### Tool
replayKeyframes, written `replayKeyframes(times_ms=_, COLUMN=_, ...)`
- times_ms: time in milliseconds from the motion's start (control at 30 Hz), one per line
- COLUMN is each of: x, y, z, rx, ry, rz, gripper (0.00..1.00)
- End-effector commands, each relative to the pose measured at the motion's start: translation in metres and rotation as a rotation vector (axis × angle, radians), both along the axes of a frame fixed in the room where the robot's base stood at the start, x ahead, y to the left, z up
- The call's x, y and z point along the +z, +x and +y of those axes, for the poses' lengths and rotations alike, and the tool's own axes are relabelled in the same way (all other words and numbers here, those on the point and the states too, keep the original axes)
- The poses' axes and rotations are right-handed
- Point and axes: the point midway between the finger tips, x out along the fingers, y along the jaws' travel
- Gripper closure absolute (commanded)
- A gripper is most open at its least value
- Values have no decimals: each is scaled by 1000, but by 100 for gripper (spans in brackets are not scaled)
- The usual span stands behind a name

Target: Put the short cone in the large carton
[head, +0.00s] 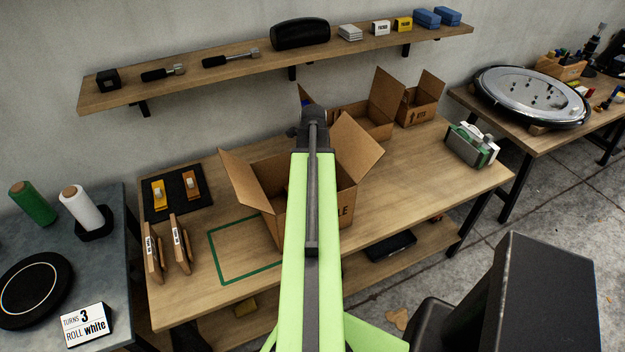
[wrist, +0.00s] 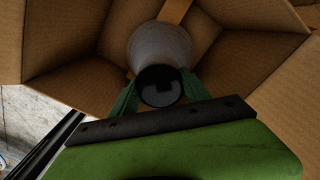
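The short cone (wrist: 160,48) shows in the wrist view as a pale grey cone with a dark round near end. My gripper (wrist: 160,86) has its two green fingers against both sides of that dark end, apparently shut on it. Brown cardboard walls and flaps of a carton (wrist: 62,40) surround the cone in this view. In the head view the large carton (head: 358,196) stands open on the wooden table, its flaps spread. My arm crosses in front of it, with the wrist end (head: 312,122) above its back side. The fingers and cone are hidden there.
Two smaller open cartons (head: 421,108) stand behind the large one. A green square outline (head: 222,262) is left of it. A wall shelf (head: 215,84) runs above. Green (head: 36,205) and white (head: 84,212) cones stand on the left table.

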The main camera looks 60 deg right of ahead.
Motion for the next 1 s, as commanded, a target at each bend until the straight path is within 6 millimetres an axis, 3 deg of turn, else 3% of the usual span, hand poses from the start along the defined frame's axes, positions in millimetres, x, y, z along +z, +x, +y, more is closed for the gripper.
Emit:
replayKeyframes(times_ms=33, x=1, y=0, z=0, rx=0, ry=0, rz=0, gripper=40)
replayKeyframes(times_ms=167, x=1, y=0, z=0, rx=0, ry=0, rz=0, gripper=25)
replayKeyframes(times_ms=567, x=7, y=0, z=0, rx=1, ry=0, rz=0, gripper=25)
replayKeyframes(times_ms=767, x=36, y=0, z=0, rx=1, ry=0, rz=0, gripper=25)
replayKeyframes(times_ms=1000, x=90, y=0, z=0, rx=1, ry=0, rz=0, gripper=25)
